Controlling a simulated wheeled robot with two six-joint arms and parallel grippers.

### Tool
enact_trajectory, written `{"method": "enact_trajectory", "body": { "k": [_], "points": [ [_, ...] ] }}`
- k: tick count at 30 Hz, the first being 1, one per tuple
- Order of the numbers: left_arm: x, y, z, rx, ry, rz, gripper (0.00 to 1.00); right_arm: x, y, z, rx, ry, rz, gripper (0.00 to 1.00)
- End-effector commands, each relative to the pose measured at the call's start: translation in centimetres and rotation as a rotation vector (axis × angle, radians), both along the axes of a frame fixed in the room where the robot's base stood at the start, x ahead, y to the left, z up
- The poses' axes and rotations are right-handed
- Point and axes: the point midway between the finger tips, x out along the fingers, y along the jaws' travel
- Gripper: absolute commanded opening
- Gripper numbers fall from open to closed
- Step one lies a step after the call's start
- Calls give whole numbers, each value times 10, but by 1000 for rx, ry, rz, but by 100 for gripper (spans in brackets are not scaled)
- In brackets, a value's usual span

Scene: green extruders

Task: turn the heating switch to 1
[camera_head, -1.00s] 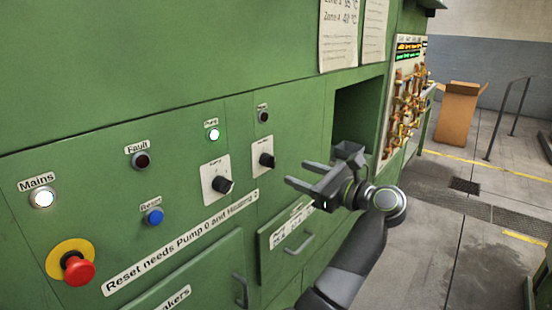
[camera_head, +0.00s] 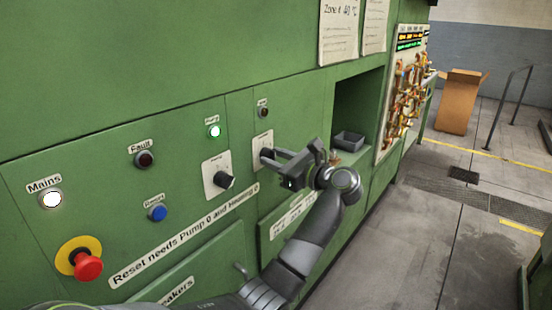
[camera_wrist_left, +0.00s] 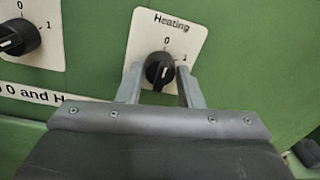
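The heating switch is a black knob (camera_wrist_left: 159,70) on a white plate (camera_wrist_left: 165,35) marked Heating, with 0 above and 1 to the upper right. My left gripper (camera_wrist_left: 160,82) has one finger on each side of the knob in the left wrist view. Its fingers look open, with little room beside the knob; contact is unclear. The knob's pointer setting is hard to read. In the head view my left gripper (camera_head: 270,160) reaches the heating plate (camera_head: 263,139) and partly hides the knob. My right gripper is not in view.
The pump knob (camera_head: 224,180) is left of the heating plate. A red emergency button (camera_head: 88,266), blue reset button (camera_head: 157,213) and lit mains lamp (camera_head: 51,199) are farther left. An open recess with a grey bin (camera_head: 348,141) lies to the right.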

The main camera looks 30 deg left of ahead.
Motion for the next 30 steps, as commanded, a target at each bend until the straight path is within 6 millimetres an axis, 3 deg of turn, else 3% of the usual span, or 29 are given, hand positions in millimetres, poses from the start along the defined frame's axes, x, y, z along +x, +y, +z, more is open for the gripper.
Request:
{"method": "enact_trajectory", "body": {
  "k": [1, 6, 17, 30],
  "points": [
    [0, 0, 0, 0, 0, 0, 26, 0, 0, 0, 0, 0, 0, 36],
    [0, 0, 0, 0, 0, 0, 7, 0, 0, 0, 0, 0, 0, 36],
    [0, 0, 1, 5, 68, -1, 7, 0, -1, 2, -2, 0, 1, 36],
    [0, -1, 3, 32, 422, -1, 7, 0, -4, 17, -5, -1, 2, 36]
  ]
}}
